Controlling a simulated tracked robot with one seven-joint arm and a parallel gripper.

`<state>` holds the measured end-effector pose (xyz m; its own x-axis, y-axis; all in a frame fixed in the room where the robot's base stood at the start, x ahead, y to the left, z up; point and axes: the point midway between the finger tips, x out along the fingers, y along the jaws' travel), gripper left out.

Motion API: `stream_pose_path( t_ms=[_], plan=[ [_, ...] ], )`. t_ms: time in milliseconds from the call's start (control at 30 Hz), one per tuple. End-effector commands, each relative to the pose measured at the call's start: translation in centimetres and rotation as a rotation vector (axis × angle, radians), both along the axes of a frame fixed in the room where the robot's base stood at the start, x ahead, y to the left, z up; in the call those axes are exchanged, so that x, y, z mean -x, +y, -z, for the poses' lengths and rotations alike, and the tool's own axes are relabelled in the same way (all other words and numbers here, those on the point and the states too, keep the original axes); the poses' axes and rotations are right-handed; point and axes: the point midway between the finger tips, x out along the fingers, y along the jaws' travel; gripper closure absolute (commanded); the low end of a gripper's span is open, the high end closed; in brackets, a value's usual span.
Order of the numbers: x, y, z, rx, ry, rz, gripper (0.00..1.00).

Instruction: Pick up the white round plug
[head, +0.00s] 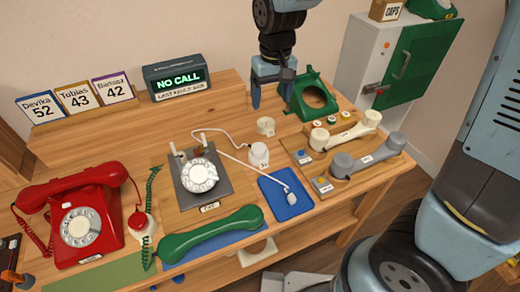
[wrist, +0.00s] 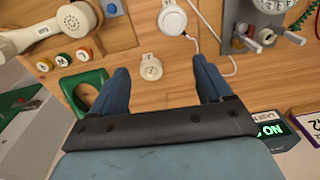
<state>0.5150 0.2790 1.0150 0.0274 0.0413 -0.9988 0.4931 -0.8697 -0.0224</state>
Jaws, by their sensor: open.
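Two pale round pieces lie on the wooden table, and I cannot tell for certain which is the plug. A white round one (head: 259,154) has a white cord beside it; it shows at the top of the wrist view (wrist: 172,20). A smaller cream one (head: 265,125) lies behind it, with no cord visible; in the wrist view (wrist: 151,67) it appears between the fingertips' directions. My gripper (head: 272,99) is open and empty, pointing down behind both pieces. In the wrist view its blue fingers (wrist: 160,68) are spread apart, touching neither piece.
A green ring-shaped stand (head: 311,82) is close beside my gripper. White and grey handsets (head: 367,153) lie right, near small buttons. A grey dial unit (head: 200,205) and blue pad (head: 276,203) are in front. The display box (head: 178,95) stands left.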

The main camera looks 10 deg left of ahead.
Motion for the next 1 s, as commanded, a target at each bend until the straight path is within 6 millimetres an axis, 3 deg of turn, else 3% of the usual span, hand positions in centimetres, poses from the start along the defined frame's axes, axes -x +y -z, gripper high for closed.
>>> stream_pose_path(
  t_ms=[100,267,700,1000],
  plan=[
    [0.5,2.2,1.9,0.026,0.019,-0.037,0.21],
    [0.8,3.6,3.2,0.041,0.027,-0.057,0.21],
    [0.9,3.6,9.7,0.045,0.030,-0.059,0.21],
    [0.9,3.7,11.9,0.043,0.027,-0.059,0.21]
  ],
)
